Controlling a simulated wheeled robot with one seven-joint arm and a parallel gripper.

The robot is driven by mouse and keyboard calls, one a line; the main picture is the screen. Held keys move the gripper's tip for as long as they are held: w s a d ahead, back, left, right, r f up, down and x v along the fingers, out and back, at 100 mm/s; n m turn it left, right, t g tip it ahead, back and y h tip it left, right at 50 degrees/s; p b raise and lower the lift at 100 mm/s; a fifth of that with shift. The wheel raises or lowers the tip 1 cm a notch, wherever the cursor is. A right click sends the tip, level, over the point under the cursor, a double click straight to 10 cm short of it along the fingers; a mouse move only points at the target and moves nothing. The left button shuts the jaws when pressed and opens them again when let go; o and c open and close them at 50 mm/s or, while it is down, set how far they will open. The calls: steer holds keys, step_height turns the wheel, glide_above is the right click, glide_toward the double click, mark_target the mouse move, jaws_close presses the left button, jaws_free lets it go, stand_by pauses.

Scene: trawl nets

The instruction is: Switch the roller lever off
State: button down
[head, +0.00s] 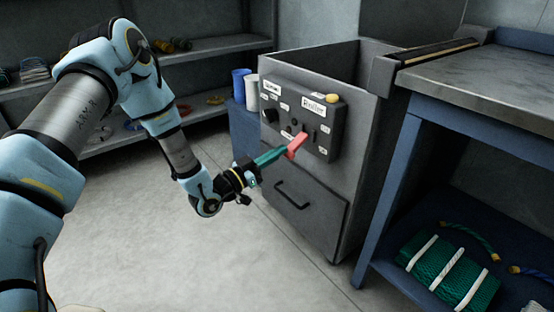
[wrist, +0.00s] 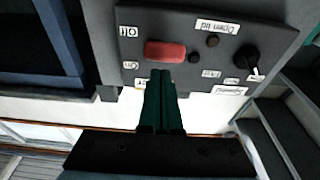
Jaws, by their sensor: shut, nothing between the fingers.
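The roller lever is a red handle (head: 297,145) on the dark control panel (head: 272,101), below a label reading "Roller" (head: 313,106). In the wrist view the red lever (wrist: 166,52) lies just beyond my fingertips, beside small labels that seem to read "Off" (wrist: 128,31) and "On" (wrist: 130,66). My gripper (head: 284,152) has green fingers pressed together, with nothing between them. In the wrist view my gripper (wrist: 161,74) points at the panel, its tips at the lever's near edge. I cannot tell whether they touch it.
The panel also carries a black knob (head: 269,116), small buttons and a yellow knob (head: 332,98) on top. The grey cabinet below has a handle (head: 291,195). A blue-legged workbench (head: 470,80) stands at right. The floor at left is clear.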

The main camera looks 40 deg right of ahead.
steer(key=shift+d+f+b, duration=0.15)
steer(key=shift+f+b, duration=0.35)
steer(key=shift+b, duration=0.05)
steer(key=shift+r, duration=0.1)
